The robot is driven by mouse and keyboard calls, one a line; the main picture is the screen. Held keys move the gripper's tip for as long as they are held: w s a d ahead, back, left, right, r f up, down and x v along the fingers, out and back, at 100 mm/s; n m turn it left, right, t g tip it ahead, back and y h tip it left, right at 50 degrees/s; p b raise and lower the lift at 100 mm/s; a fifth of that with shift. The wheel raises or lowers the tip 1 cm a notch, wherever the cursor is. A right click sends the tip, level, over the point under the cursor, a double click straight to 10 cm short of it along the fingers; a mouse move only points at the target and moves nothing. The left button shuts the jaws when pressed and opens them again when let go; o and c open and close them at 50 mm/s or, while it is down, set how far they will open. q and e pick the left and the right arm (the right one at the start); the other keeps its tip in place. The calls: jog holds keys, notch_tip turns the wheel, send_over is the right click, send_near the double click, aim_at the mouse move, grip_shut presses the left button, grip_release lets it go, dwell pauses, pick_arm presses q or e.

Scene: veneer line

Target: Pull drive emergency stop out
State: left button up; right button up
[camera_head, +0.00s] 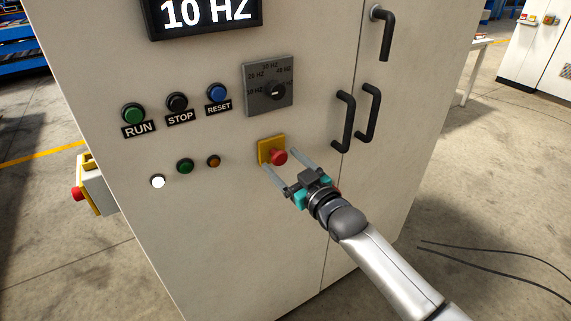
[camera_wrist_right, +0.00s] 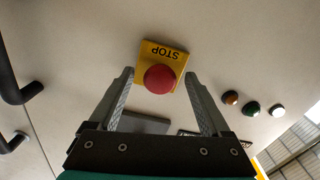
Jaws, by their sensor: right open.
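The drive emergency stop is a red mushroom button (camera_head: 279,157) on a yellow plate (camera_head: 264,150) on the cabinet front, below the grey rotary selector. In the right wrist view the red button (camera_wrist_right: 159,79) sits in front of the yellow plate (camera_wrist_right: 175,53) marked STOP. My right gripper (camera_head: 279,162) is open, with its fingers pointing at the panel on either side of the button. In the right wrist view the button appears between and slightly beyond the fingertips (camera_wrist_right: 160,75); I cannot tell whether they touch it. My left gripper is not in view.
RUN (camera_head: 133,114), STOP (camera_head: 177,102) and RESET (camera_head: 217,92) buttons sit upper left of the emergency stop. Small white, green and orange lights (camera_head: 213,161) are left of it. Black door handles (camera_head: 343,122) stick out on the right. Another red button (camera_head: 78,194) is on a side box.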

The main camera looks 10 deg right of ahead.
jog(key=shift+s, duration=0.1)
jog(key=v, duration=1.5)
jog(key=shift+p, duration=0.35)
jog(key=s+d+f+m+g+h+b, duration=0.1)
jog(key=s+d+f+g+h, duration=0.1)
jog(key=f, duration=0.9)
jog(key=s+d+f+m+g+h+b, duration=0.1)
jog(key=s+d+f+g+b, duration=0.15)
jog(key=f, duration=0.85)
jog(key=s+d+f+m+g+h+b, duration=0.1)
jog(key=s+d+f+g+h, duration=0.15)
jog(key=f, duration=0.85)
jog(key=s+a+f+g+b, duration=0.15)
jog(key=s+f+g, duration=0.25)
jog(key=s+f, duration=1)
jog(key=s+a+f+g+b, duration=0.1)
jog(key=s+f+g, duration=0.1)
jog(key=s+f, duration=0.3)
jog(key=s+a+f+g+b, duration=0.1)
jog(key=s+f, duration=0.4)
jog(key=s, duration=0.8)
jog(key=shift+a+f+m+g+h, duration=0.4)
jog(key=shift+a+g, duration=0.3)
jog(key=shift+g, duration=0.3)
